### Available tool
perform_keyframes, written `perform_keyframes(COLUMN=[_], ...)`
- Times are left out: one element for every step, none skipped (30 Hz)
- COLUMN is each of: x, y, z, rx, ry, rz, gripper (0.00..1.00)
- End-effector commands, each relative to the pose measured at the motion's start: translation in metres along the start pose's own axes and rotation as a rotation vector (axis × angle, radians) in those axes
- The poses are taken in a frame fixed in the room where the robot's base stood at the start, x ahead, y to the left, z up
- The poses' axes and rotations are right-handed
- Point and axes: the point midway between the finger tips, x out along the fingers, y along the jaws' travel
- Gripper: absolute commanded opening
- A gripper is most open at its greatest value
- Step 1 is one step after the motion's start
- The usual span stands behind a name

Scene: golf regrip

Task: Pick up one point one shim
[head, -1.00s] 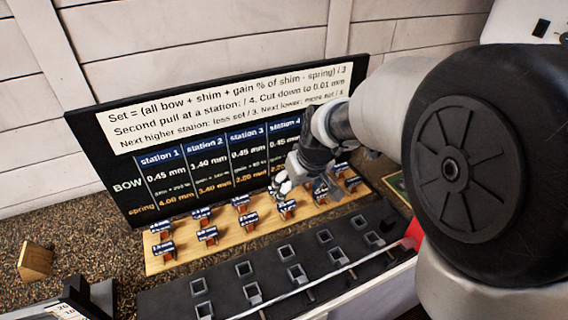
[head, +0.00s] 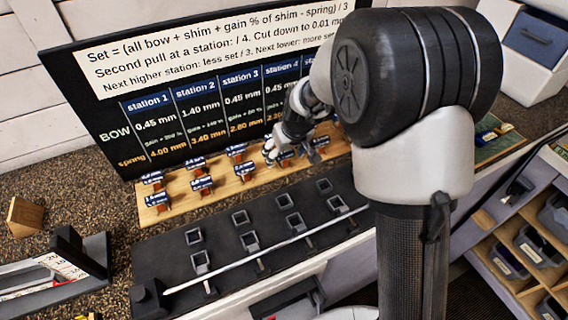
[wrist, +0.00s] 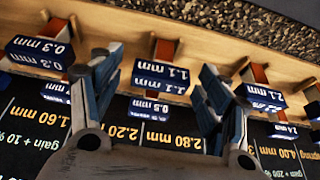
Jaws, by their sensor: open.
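The 1.1 mm shim shows in the wrist view as a blue label (wrist: 161,77) reading 1.1 mm upside down, on a red-brown piece (wrist: 165,48). My gripper (wrist: 158,72) is open, with one finger on each side of that label. I see no contact, and the gap in height is hard to judge. In the head view my gripper (head: 272,152) is over the middle-right part of the wooden shim rack (head: 222,202). Labels there are too small to read surely, and my arm hides part of the rack.
Neighbouring shims stand close on both sides, a 0.3 mm one (wrist: 40,52) at left and another (wrist: 262,97) at right. The black board (head: 100,115) rises behind the rack. A black strip with square sockets (head: 240,217) and a thin rod (head: 270,250) lie in front.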

Motion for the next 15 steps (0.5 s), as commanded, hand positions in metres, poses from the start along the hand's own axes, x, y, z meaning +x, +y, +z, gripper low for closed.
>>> perform_keyframes(x=[0.0032, 0.0038, 0.0040, 0.0038, 0.0036, 0.0033, 0.0032, 0.0032, 0.0031, 0.0031, 0.0031, 0.0031, 0.0031, 0.0030, 0.0030], y=[-0.0001, 0.0000, 0.0000, 0.0000, 0.0000, 0.0000, 0.0000, 0.0000, 0.0000, 0.0000, 0.0000, 0.0000, 0.0000, 0.0000, 0.0000], z=[-0.0001, -0.0002, -0.0004, -0.0006, -0.0006, -0.0007, -0.0007, -0.0007, -0.0007, -0.0006, -0.0006, -0.0006, -0.0006, -0.0006, -0.0006], rx=[0.000, 0.000, 0.000, 0.000, 0.000, 0.000, 0.000, 0.000, 0.000, 0.000, 0.000, 0.000, 0.000, 0.000, 0.000], ry=[0.001, 0.001, 0.001, 0.001, 0.001, 0.001, 0.001, 0.001, 0.001, 0.001, 0.001, 0.001, 0.001, 0.001, 0.001], rz=[0.000, 0.000, 0.000, 0.000, 0.000, 0.000, 0.000, 0.000, 0.000, 0.000, 0.000, 0.000, 0.000, 0.000, 0.000], gripper=[0.70, 0.70, 0.70, 0.70, 0.70, 0.70, 0.70, 0.70, 0.68, 0.66, 0.64, 0.61, 0.59, 0.57, 0.55])
